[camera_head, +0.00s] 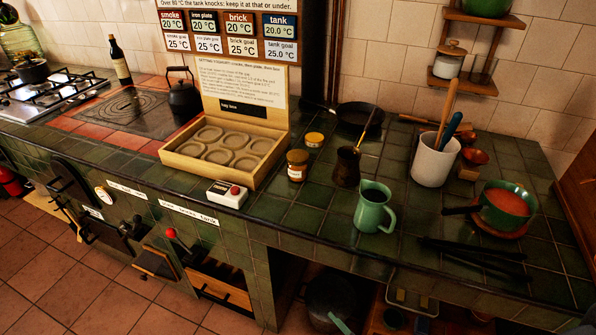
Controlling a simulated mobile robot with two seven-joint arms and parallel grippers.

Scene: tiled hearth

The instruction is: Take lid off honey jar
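A small amber jar (297,168) with a pale label stands upright on the green tiled counter, right of the wooden tray; I take it for the honey jar. Its top looks brown inside a rim, too small to tell whether that is a lid or open honey. A small round yellow piece (314,139), like a lid, lies on the counter just behind it and to the right, apart from the jar. Neither of my grippers shows in the head view.
A copper pot (346,168), green jug (374,210) and black pan (358,115) stand to the right. Dark long tools (475,258) lie near the front edge.

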